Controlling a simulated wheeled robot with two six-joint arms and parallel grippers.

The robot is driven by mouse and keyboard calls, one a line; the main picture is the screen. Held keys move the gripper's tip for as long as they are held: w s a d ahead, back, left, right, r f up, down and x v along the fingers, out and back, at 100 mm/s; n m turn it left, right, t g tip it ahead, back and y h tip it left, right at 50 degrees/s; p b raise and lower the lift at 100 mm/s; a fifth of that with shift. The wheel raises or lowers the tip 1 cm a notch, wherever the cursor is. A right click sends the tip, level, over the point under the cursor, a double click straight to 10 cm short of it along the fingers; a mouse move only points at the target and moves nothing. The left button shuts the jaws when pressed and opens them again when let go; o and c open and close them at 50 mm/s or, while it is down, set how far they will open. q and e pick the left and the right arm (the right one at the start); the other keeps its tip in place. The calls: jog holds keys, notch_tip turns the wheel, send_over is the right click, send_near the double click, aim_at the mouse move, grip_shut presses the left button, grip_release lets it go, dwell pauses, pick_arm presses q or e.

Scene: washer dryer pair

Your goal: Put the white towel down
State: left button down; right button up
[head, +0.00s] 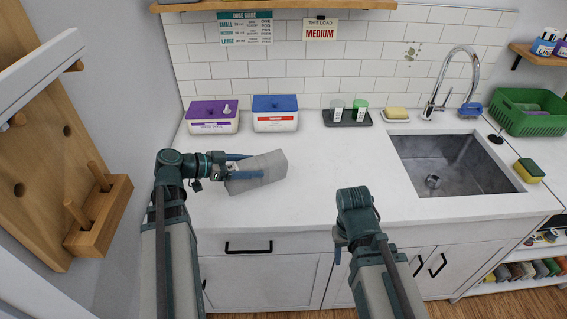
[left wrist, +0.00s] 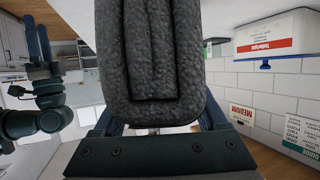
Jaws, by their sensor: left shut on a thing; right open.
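The white towel (head: 262,171) is a folded, pale grey-white bundle above the left part of the white countertop (head: 310,170). In the left wrist view the towel (left wrist: 152,60) looks dark and fills the middle between the fingers. I cannot tell whether the towel's underside touches the counter. My right gripper (head: 345,240) is in front of the counter's front edge, low and empty; its fingers are mostly hidden by its own wrist.
A purple-lidded box (head: 212,117) and a blue-lidded box (head: 275,114) stand behind the towel. A dark tray (head: 347,118) with two small cups, a sink (head: 450,165), a faucet (head: 450,80) and a green basket (head: 532,112) are to the right. The counter's middle is clear.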

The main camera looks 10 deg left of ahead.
pick_arm(q)
jog(key=w+d+f+b, duration=0.1)
jog(key=w+d, duration=0.1)
jog(key=w, duration=0.1)
jog(key=w+d+f+b, duration=0.2)
jog(key=w, duration=0.2)
jog(key=w+d+f+b, duration=0.1)
jog(key=w+d+f, duration=0.1)
jog(key=w, duration=0.2)
jog(key=shift+w+d+b, duration=0.25)
jog(key=shift+b, duration=0.15)
jog(key=shift+r, duration=0.1)
jog(key=shift+c, duration=1.9)
grip_release()
jog(key=shift+f, duration=0.2)
jog(key=o, duration=0.4)
jog(key=shift+r, duration=0.1)
jog(key=shift+s+a+r+p, duration=0.15)
jog(key=shift+a+r+p, duration=0.05)
jog(key=shift+r+p, duration=0.15)
jog(key=p+v, duration=0.4)
jog(key=v, duration=0.7)
jog(key=shift+s+a, duration=0.15)
jog(key=shift+a, duration=0.05)
